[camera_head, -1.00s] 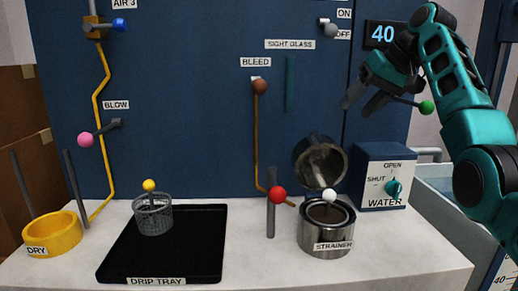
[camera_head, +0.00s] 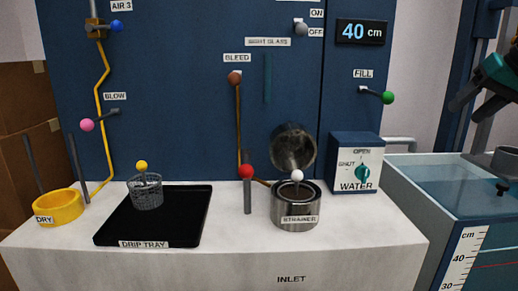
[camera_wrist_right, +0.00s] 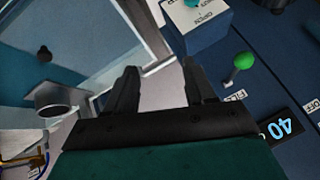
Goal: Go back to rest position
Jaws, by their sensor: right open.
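My right gripper (camera_head: 468,107) is at the right edge of the head view, above the water tank and apart from the panel. Its two dark fingers also show in the right wrist view (camera_wrist_right: 160,85); they are spread with nothing between them. The green-knobbed FILL lever (camera_head: 388,97) is on the blue panel to the left of the gripper, and it also shows in the right wrist view (camera_wrist_right: 243,61). My left gripper is not in view.
The glass-walled tank (camera_head: 430,192) stands right of the counter. The WATER box (camera_head: 345,150), the open-lidded strainer (camera_head: 297,212), the drip tray (camera_head: 118,232), a mesh basket (camera_head: 147,193) and the yellow DRY ring (camera_head: 58,210) are on the counter. The display (camera_head: 361,32) reads 40 cm.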

